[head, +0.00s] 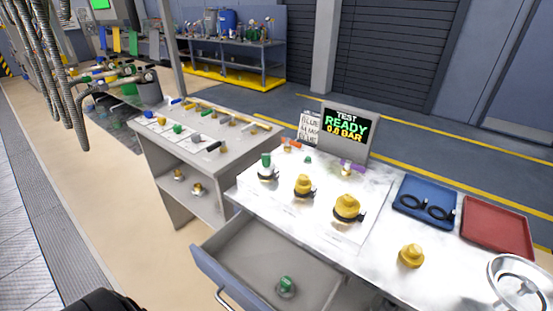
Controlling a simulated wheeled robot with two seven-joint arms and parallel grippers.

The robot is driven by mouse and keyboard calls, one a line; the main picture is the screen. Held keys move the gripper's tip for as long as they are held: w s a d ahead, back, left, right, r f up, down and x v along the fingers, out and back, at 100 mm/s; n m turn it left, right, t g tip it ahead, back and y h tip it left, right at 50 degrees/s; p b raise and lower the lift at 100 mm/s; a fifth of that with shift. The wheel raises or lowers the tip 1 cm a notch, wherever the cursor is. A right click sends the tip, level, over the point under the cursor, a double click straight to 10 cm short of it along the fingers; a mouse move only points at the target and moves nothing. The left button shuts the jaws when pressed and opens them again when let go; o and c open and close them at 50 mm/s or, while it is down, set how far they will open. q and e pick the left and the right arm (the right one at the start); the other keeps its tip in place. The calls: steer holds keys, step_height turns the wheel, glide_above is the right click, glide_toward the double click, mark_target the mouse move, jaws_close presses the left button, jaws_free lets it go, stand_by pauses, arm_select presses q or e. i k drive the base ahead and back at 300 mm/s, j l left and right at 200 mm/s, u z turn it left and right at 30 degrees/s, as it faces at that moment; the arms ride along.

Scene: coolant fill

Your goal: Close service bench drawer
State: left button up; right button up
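The service bench (385,235) has a light speckled top. Its drawer (262,250) is pulled out at the front, with a blue front panel (212,272) and a metal handle (226,298) partly cut off by the bottom edge. A green-topped fitting (286,285) stands inside the drawer. A dark shape at the bottom left may be part of my own arm. Neither gripper shows, so I cannot see what they hold.
On the bench top stand several yellow and green fittings (347,206), a display (348,130) reading "READY 0.0 BAR", a blue tray (425,200) with black rings and a red tray (497,227). A grey shelf unit (205,150) adjoins at left. Floor at left is clear.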

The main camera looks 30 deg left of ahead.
mark_target(247, 258)
steer(key=k+j+u, duration=0.1)
steer(key=u, duration=0.3)
steer(key=j+u, duration=0.3)
steer(key=u, duration=0.15)
steer(key=k+l+z, duration=0.25)
steer(key=k+j, duration=0.05)
steer(key=k, duration=0.05)
